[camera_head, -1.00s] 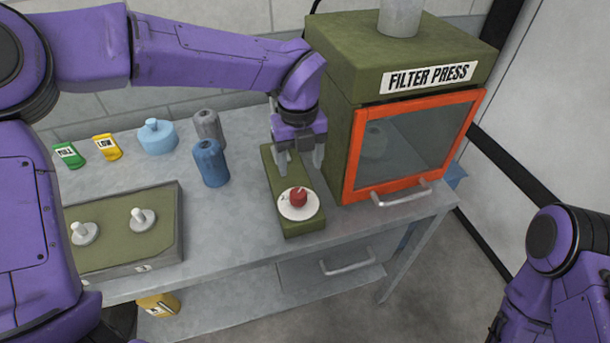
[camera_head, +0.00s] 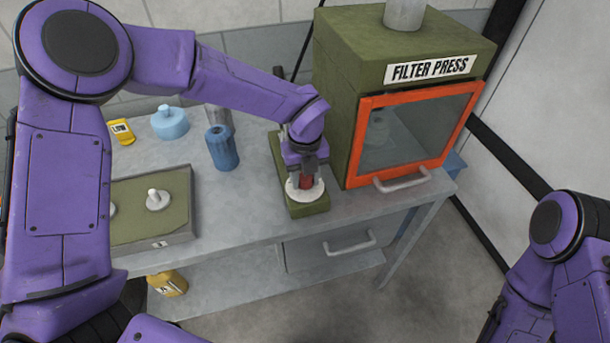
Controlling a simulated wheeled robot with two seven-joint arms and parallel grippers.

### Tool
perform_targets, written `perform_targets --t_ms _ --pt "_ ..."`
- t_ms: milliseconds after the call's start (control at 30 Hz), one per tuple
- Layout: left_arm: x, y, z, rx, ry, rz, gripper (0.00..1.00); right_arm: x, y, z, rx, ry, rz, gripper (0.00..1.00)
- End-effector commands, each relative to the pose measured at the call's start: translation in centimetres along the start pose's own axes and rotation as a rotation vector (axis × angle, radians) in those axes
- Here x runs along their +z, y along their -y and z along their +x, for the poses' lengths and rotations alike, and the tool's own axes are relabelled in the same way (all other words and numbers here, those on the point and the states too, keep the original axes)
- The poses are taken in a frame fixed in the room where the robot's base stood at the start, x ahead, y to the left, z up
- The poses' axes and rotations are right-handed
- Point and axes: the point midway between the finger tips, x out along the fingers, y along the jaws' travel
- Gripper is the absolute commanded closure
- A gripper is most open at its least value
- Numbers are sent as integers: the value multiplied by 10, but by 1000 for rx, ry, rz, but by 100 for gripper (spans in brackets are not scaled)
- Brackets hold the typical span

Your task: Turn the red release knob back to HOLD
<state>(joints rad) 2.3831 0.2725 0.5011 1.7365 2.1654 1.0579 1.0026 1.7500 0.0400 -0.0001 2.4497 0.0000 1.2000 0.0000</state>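The red release knob (camera_head: 306,181) sits on a round white dial plate (camera_head: 305,194) at the front end of a narrow olive-green box (camera_head: 310,209) on the bench. My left gripper (camera_head: 305,185) is right over the knob, with its fingers pointing down around it. The fingers hide part of the knob and the dial marks. I cannot tell whether they press on it. My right arm shows at the lower right, but its gripper is outside the picture.
The olive filter press (camera_head: 410,65) with its orange-framed door (camera_head: 400,182) stands close to the right of the knob box. Blue (camera_head: 221,147) and grey bottles, a light-blue flask (camera_head: 169,122) and a green box with white knobs (camera_head: 184,218) are to the left.

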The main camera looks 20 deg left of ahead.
Motion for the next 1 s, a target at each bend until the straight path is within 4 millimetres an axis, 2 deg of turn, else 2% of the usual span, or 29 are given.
perform_targets --t_ms 267,467,1000 --pt "1 0 3 -1 1 -10 89 1 0 3 0 0 0 45" --pt "1 0 6 -1 2 -79 89 6 1 15 0 0 0 45" --pt "0 0 11 0 0 -543 89 33 7 80 0 0 0 45"
